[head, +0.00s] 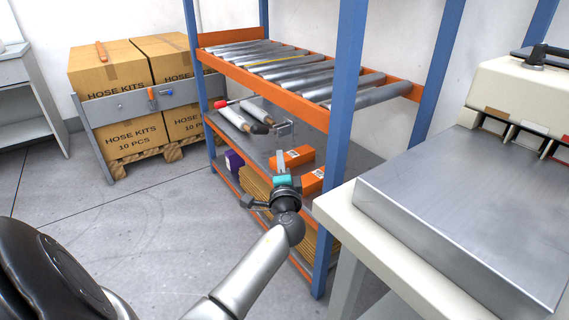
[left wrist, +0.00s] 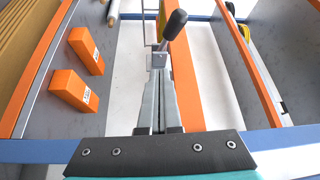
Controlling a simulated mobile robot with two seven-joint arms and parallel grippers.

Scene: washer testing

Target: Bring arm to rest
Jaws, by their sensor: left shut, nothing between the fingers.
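My left gripper (head: 282,158) points away from me into the blue and orange shelf rack (head: 345,130), in front of its middle shelf. Its two fingers are shut with nothing between them; they also show closed together in the left wrist view (left wrist: 158,72). A black-tipped metal handle (left wrist: 174,26) shows just beyond the fingertips in the left wrist view. I cannot tell whether they touch. My right gripper is in neither view.
Orange boxes (head: 291,158) lie on the rack near my left gripper. Metal rollers (head: 300,75) fill the upper shelf. A metal-topped bench (head: 450,210) stands at the right. Hose kit boxes (head: 105,65) stand at the back left. The floor (head: 110,215) at left is clear.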

